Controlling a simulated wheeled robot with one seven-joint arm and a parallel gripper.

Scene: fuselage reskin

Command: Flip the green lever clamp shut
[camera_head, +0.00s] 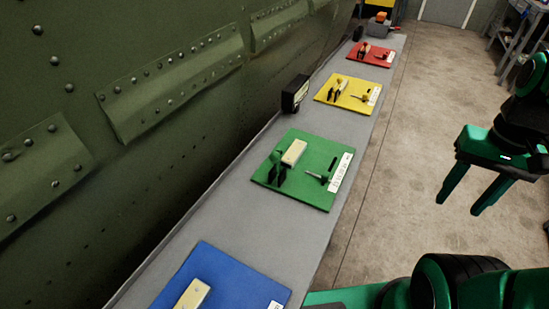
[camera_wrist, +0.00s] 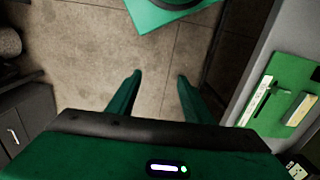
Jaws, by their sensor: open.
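The green board (camera_head: 310,198) lies on the grey bench, with a pale block (camera_head: 294,152), dark upright parts (camera_head: 277,168) beside it, and a clamp lever (camera_head: 318,177) with a light rod and dark end near a white label. The lever's exact angle is too small to tell. The green board also shows at the right of the wrist view (camera_wrist: 290,68). My gripper (camera_head: 458,206) hangs over the floor, right of the bench and apart from the board. Its two green fingers are spread and empty, as the wrist view (camera_wrist: 160,77) also shows.
The grey bench (camera_head: 233,207) runs along the riveted green fuselage wall (camera_head: 150,150). Blue (camera_head: 235,272), yellow (camera_head: 335,101) and red (camera_head: 359,59) boards lie on it. A black box (camera_head: 295,93) stands near the wall. The floor (camera_head: 425,120) beside the bench is clear.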

